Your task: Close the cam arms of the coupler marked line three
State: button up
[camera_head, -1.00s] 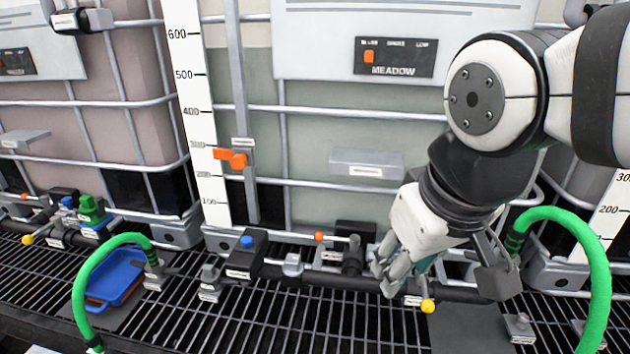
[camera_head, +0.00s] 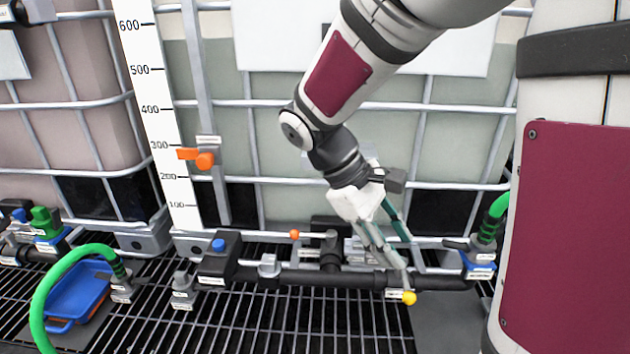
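The right coupler (camera_head: 487,238) sits at the pipe's right end above a blue-and-white label, partly hidden by my own body. The left coupler (camera_head: 121,284) stands beside the grating's blue tray. The labels are too small to read, so I cannot tell which coupler is line three, nor how its cam arms stand. My gripper (camera_head: 408,262) points down over the pipe, left of the right coupler. Its fingers look apart, with nothing visible between them. Contact with the pipe is unclear.
A yellow knob (camera_head: 409,298) is just below my fingertips. Tank cage bars (camera_head: 300,104) rise behind.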

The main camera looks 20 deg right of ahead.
jog(key=w+d+f+n+g+h, duration=0.3)
jog(key=w+d+f+h, duration=0.1)
jog(key=w+f+h, duration=0.1)
jog(key=n+h, duration=0.4)
jog(key=h, duration=0.2)
send_near(454, 245)
jog(key=p+x, duration=0.2)
jog(key=x, duration=0.5)
jog(key=shift+w+d+f+g, duration=0.25)
jog(key=shift+d+g, duration=0.05)
jog(key=shift+d, duration=0.15)
grip_shut()
